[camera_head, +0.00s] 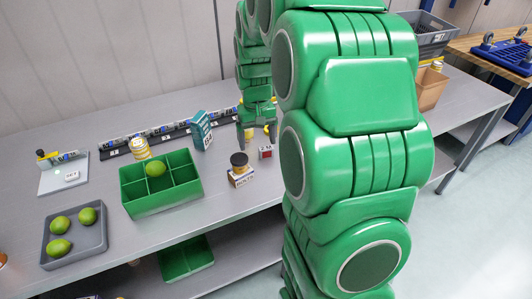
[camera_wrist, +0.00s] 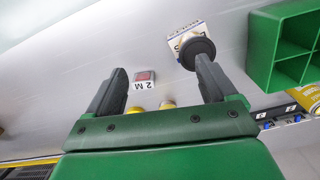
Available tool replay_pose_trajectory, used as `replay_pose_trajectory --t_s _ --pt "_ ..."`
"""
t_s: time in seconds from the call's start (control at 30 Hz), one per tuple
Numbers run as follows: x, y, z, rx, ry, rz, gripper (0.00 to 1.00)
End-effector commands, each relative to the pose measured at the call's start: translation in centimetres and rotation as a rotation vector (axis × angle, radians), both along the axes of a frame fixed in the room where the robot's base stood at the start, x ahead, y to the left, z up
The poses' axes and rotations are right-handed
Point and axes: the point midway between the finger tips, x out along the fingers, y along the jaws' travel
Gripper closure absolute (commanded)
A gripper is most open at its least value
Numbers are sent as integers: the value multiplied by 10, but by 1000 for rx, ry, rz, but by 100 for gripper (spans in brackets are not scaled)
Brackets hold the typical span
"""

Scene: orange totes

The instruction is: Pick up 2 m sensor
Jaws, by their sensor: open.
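The 2 m sensor (camera_head: 265,153) is a small box with a red face and a white label, standing on the grey bench in the head view. In the wrist view the 2 m sensor (camera_wrist: 144,80) shows its "2 M" label upside down. My gripper (camera_head: 257,138) points down over the bench, just behind the sensor in the head view. In the wrist view my gripper (camera_wrist: 162,68) is open, and the sensor appears between the fingers, nearer the left one. Nothing is held. I cannot tell the height of the fingertips above it.
A white labelled box with a black-topped item (camera_head: 240,170) stands left of the sensor; in the wrist view the black top (camera_wrist: 197,52) overlaps the right fingertip. Yellow-topped items (camera_wrist: 167,104) lie close by. A green divided tote (camera_head: 160,192) and a teal box (camera_head: 201,130) stand farther left.

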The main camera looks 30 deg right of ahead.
Motion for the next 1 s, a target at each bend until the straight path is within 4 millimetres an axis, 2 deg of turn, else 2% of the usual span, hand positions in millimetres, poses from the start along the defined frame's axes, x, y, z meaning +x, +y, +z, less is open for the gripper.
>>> replay_pose_trajectory --t_s 0.03,0.3,0.5,0.67,1.0 --pt "11 -8 -7 -1 -2 -7 15" --pt "58 -45 -42 -7 -21 -39 15" --pt "78 -64 -59 -12 -32 -54 15" --pt "83 -68 -66 -14 -35 -57 15" --pt "82 -68 -92 -13 -32 -57 15"
